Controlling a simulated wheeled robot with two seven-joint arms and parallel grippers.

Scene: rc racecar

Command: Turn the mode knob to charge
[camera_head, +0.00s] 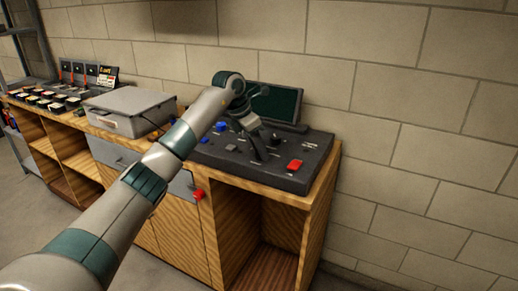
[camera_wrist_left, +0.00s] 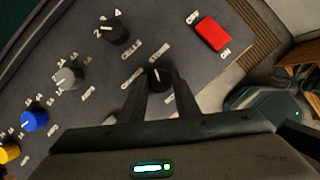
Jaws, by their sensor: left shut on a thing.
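The mode knob (camera_wrist_left: 157,79) is a small black knob on the dark charger panel (camera_wrist_left: 205,75). In the left wrist view it sits between the fingers of my left gripper (camera_wrist_left: 157,84), which are shut on it. A short pale mark shows on the knob, toward the top of that picture. In the head view my left gripper (camera_head: 262,151) reaches down onto the panel and hides the knob. My right gripper is not in view.
A red OFF/ON switch (camera_wrist_left: 213,33) is right of the knob. A black cells knob (camera_wrist_left: 112,29), grey knob (camera_wrist_left: 70,78), blue knob (camera_wrist_left: 34,121) and yellow knob (camera_wrist_left: 8,152) line the panel. A dark screen (camera_head: 276,104) stands behind. A grey case (camera_head: 130,105) is left.

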